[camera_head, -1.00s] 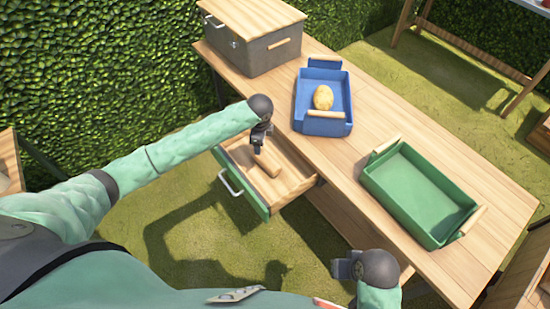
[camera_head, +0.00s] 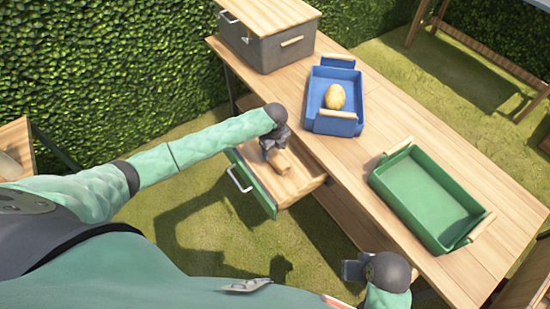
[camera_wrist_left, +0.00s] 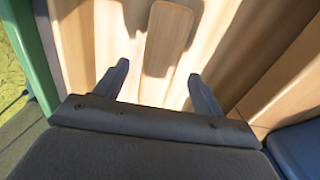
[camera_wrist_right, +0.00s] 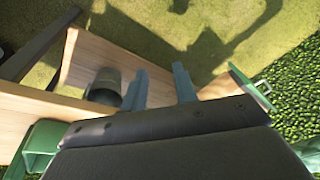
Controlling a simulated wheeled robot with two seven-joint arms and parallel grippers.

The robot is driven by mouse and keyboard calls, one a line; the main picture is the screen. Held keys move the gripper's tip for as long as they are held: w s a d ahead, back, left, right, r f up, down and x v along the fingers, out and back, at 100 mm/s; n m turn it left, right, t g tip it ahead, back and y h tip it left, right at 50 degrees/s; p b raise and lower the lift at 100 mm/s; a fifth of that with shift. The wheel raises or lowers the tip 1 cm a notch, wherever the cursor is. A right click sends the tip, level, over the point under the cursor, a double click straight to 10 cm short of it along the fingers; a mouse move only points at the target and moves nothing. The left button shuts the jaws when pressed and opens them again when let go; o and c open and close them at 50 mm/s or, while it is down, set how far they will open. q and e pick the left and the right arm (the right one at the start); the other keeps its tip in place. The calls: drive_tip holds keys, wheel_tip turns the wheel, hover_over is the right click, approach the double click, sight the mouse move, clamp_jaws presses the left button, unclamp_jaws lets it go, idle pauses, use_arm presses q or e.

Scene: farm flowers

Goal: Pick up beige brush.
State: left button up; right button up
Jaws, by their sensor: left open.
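The beige brush (camera_head: 282,161), a flat wooden piece, lies in the open drawer (camera_head: 308,184) with the green front. My left gripper (camera_head: 271,146) points down into the drawer and hides part of the brush. My right gripper (camera_head: 350,270) is by the table's front edge. Its fingers (camera_wrist_right: 160,72) stand apart and empty.
A blue tray (camera_head: 322,88) with a yellowish potato-like object (camera_head: 335,97) and an empty green tray (camera_head: 378,176) stand on the table (camera_head: 333,150). A grey box with a wooden lid (camera_head: 268,15) is at the table's far end. A hedge (camera_head: 100,80) is behind.

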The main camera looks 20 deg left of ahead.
sight(275, 155)
use_arm(q)
wheel_tip(275, 155, down, 3)
drive_tip(key=shift+d+f+p, duration=0.1)
drive_tip(key=shift+f+p, duration=0.1)
drive_tip(key=shift+p, duration=0.1)
drive_tip(key=shift+f, duration=0.35)
use_arm(e)
drive_tip(key=shift+s+d+r+g+h, duration=0.15)
drive_tip(key=shift+s+d+r, duration=0.05)
drive_tip(key=shift+d+r, duration=0.25)
drive_tip(key=shift+s+d+r+g+h, duration=0.2)
drive_tip(key=shift+d+r, duration=0.1)
drive_tip(key=shift+d, duration=0.1)
use_arm(q)
drive_tip(key=c, duration=1.1)
